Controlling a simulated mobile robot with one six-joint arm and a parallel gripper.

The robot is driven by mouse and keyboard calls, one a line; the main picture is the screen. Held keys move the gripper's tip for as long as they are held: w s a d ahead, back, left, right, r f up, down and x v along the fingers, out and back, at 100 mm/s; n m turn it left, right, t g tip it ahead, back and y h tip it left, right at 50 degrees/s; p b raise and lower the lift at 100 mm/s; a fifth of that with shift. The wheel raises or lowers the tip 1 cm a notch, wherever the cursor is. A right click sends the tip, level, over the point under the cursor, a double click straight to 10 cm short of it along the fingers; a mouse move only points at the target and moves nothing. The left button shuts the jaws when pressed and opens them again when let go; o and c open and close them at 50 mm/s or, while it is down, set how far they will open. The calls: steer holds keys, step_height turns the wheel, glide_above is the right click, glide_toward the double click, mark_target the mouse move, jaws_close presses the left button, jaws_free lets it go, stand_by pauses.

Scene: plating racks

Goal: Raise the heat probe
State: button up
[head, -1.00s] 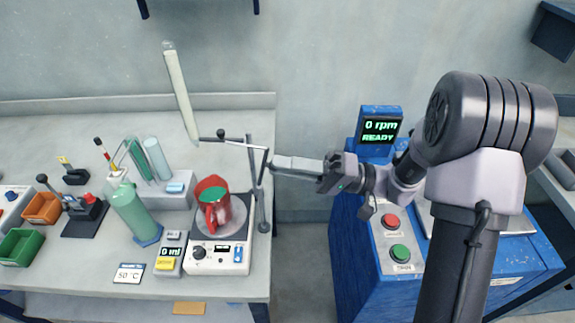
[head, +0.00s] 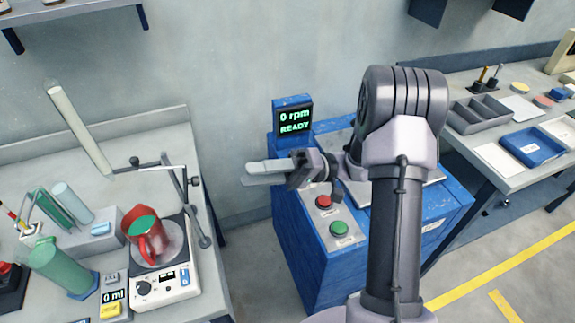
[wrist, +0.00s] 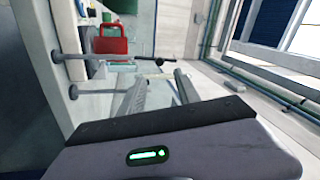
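The heat probe (head: 80,130) looks to be the long pale rod at the left in the head view, leaning with its top to the left. Its lower end meets a thin dark side arm (head: 150,167) on a stand rod (head: 192,205), higher than the red jug (head: 150,245) and to its left. The jug, holding green content, stands on the white hot plate (head: 165,285). My gripper (head: 248,174) is to the right of the stand, apart from it, pointing left. In the wrist view its fingers (wrist: 163,78) are spread and hold nothing.
A blue machine (head: 300,235) with a "0 rpm READY" display (head: 294,121) and red and green buttons stands below my arm. A green cylinder (head: 62,265) and a "0 ml" unit (head: 114,296) are left of the hot plate. Floor shows between bench and machine.

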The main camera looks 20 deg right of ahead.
steer(key=p+v, duration=0.1)
steer(key=v, duration=0.6)
steer(key=shift+d+p, duration=0.25)
steer(key=shift+p, duration=0.05)
steer(key=s+a+r+m+t+h, duration=0.2)
steer(key=s+a+r+m+h, duration=0.1)
steer(key=s+h, duration=0.5)
steer(key=s+a+r+m+t+h, duration=0.3)
steer(key=s+a+r+m+h, duration=0.1)
steer(key=s+h, duration=0.4)
steer(key=a+r+h, duration=0.1)
steer(key=h, duration=0.1)
steer(key=shift+a+m+h, duration=0.15)
steer(key=shift+m+h, duration=0.15)
